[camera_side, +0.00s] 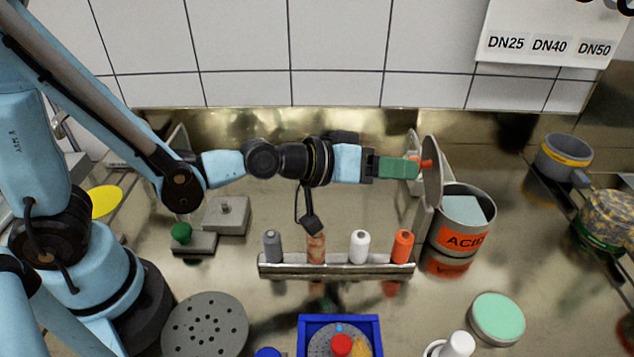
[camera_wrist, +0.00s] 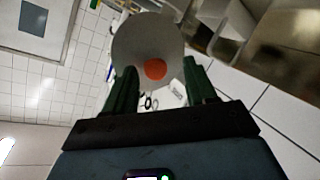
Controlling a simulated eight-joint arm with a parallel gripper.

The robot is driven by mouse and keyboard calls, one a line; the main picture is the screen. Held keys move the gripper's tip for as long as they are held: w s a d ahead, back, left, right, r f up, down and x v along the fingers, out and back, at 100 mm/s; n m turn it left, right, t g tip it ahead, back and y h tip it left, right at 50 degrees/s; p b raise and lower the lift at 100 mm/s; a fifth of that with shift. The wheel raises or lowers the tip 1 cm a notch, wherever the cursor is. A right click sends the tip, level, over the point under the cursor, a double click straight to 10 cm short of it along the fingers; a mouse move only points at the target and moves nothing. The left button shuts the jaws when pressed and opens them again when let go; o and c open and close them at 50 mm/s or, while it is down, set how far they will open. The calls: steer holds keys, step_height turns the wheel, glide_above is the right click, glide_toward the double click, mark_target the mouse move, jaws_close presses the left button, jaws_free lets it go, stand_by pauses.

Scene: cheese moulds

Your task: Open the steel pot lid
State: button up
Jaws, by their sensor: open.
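The steel pot (camera_side: 436,232) stands right of centre in the side view, with an orange ACID label on its front and pale blue contents showing inside. Its round grey lid (camera_side: 434,190) stands upright at the pot's left edge, so the mouth is uncovered. The lid's orange knob (camera_side: 427,163) faces left, toward my gripper (camera_side: 417,167). In the wrist view my gripper (camera_wrist: 160,76) is open, its green fingers on either side of the knob (camera_wrist: 155,69) with the lid (camera_wrist: 145,42) behind it. I cannot tell whether a finger touches the knob.
A steel rack (camera_side: 335,265) with grey, white and orange bottles stands below my arm. A mint-topped round tin (camera_side: 497,317) is at front right. A blue tray (camera_side: 308,322) is at front centre. A grey pan (camera_side: 562,160) is at right. The tiled wall (camera_side: 340,50) closes the back.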

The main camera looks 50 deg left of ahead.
steer(key=v, duration=0.9)
stand_by(0.3)
steer(key=shift+a, duration=0.15)
steer(key=s+a+f+m+g+y, duration=0.1)
steer(key=s+a+g+y, duration=0.1)
steer(key=a, duration=0.5)
steer(key=s+a+f+g+y, duration=0.1)
steer(key=a+g+y, duration=0.2)
steer(key=a, duration=0.4)
steer(key=shift+s+f+m+g+y, duration=0.35)
steer(key=shift+s+m+g+y, duration=0.05)
steer(key=shift+y, duration=0.5)
